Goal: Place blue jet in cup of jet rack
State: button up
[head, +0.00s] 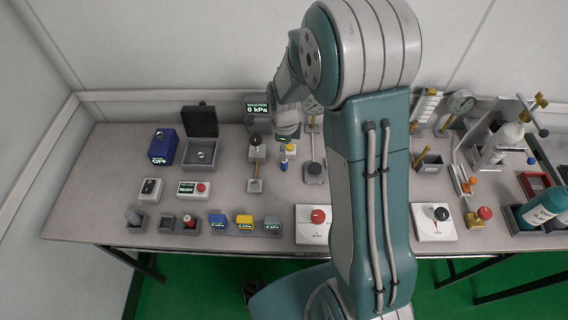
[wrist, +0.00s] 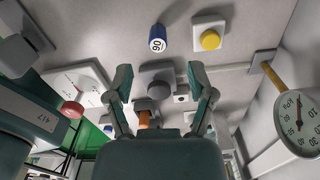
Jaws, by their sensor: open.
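A small blue piece (head: 284,163), which looks like the blue jet, stands on the bench just below my gripper (head: 287,139) in the head view. In the wrist view a blue cylinder with a numbered white end (wrist: 157,39) shows beyond my fingertips, apart from them; I cannot tell surely that it is the same piece. My gripper (wrist: 160,82) is open, its two fingers spread, with nothing held. I cannot tell which fixture is the jet rack; my arm hides part of the bench.
An open dark box (head: 201,150) stands further left. A yellow button on a white block (wrist: 209,39) and a dial gauge (wrist: 297,122) show in the wrist view.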

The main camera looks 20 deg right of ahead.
aim_at(284, 165)
notch_tip(284, 165, down, 6)
jog(key=shift+a+f, duration=0.1)
dwell(0.4)
jog(key=c, duration=0.9)
